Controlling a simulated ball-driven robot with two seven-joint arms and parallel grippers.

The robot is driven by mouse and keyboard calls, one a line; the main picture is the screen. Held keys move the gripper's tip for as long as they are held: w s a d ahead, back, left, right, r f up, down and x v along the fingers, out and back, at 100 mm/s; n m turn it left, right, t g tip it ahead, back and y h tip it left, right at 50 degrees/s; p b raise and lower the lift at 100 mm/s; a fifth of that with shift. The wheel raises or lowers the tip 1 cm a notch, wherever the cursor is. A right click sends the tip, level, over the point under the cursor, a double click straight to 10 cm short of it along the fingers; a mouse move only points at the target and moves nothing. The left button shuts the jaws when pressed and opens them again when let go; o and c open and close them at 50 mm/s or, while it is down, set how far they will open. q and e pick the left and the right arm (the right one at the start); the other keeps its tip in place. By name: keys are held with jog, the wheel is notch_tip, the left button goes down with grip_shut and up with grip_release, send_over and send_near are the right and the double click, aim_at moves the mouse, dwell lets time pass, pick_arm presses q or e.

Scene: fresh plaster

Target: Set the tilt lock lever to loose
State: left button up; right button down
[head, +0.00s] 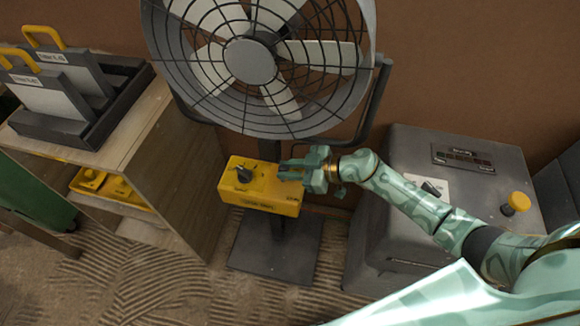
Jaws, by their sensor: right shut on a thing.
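A large grey caged fan (250,62) stands on a post with a dark square base. A yellow control box (258,198) is fixed to the post below the cage, with a black knob (244,174) on its top left. My right gripper (290,169) comes in from the right and is shut at the box's top right end. The thing between its fingers looks to be the tilt lock lever, but the fingers hide it, so its setting cannot be read. My left gripper is out of view.
A grey cabinet (405,151) with a yellow button (519,201) stands at the right, under my right arm. A wooden shelf unit (190,200) at the left carries a dark rack (95,133) with yellow-handled boards. Ridged floor is free in front.

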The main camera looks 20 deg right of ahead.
aim_at(286, 192)
jog(key=shift+s+a+r+n+t+h+p, duration=0.25)
jog(key=shift+s+r+n+t+h+p, duration=0.35)
jog(key=shift+p, duration=0.55)
jog(key=shift+a+f+n+p, duration=0.1)
jog(key=shift+f+n+p, duration=0.2)
jog(key=shift+n, duration=0.1)
jog(key=shift+s+a+f+n+t, duration=0.1)
jog(key=shift+s+a+n+t, duration=0.2)
jog(key=shift+n, duration=0.3)
jog(key=shift+s+a+f+n+t, duration=0.25)
jog(key=shift+s+n+t, duration=0.3)
jog(key=shift+n, duration=0.25)
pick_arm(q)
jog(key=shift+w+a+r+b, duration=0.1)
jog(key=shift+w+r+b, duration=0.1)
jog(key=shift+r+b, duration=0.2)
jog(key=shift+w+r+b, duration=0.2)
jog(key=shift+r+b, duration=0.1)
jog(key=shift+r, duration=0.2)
pick_arm(e)
jog(key=shift+s+a+f+n+t, duration=0.15)
jog(key=shift+s+a+n+t, duration=0.1)
jog(key=shift+n+t, duration=0.45)
jog(key=c, duration=1.3)
grip_release()
